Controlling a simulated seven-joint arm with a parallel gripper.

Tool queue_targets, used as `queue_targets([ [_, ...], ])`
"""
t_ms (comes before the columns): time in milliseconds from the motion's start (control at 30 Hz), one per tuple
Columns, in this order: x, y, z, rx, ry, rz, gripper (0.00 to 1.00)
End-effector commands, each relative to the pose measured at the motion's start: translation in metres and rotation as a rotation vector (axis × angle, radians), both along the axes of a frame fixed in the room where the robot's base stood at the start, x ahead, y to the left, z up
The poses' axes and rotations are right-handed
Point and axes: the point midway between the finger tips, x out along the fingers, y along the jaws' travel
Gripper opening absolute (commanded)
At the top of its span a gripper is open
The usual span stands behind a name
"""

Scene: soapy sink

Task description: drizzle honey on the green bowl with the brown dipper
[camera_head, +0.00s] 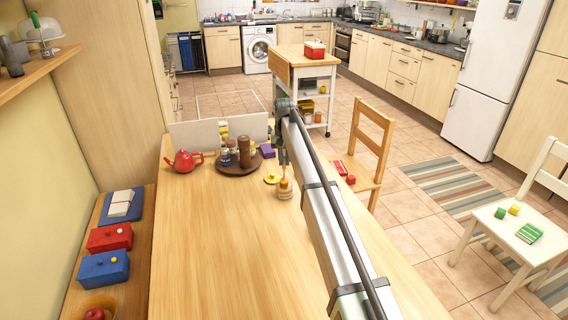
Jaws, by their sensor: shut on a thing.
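My gripper (284,163) hangs over the far part of the wooden table and is shut on what looks like the thin handle of the brown dipper. The dipper's lower end is too small to tell from the amber honey pot (285,191) right below it. I cannot tell whether the dipper is inside the pot or just above it. A small yellow-green round thing (271,179) lies just left of the pot. It may be the green bowl, but it is too small to be sure.
A brown round tray (229,170) with several jars and a tall brown mill stands left of my gripper. The near table is clear. A wooden chair (372,145) stands at the right.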

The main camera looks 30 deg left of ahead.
Motion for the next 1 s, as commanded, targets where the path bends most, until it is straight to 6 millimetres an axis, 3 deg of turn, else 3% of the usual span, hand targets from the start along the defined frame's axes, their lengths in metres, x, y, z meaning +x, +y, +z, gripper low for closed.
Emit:
queue_targets([
  [733, 0.0, 0.0, 0.055, 0.0, -0.001, 0.0, 0.0],
  [1000, 0.007, -0.009, 0.06, 0.0, 0.0, -0.011, 0.0],
])
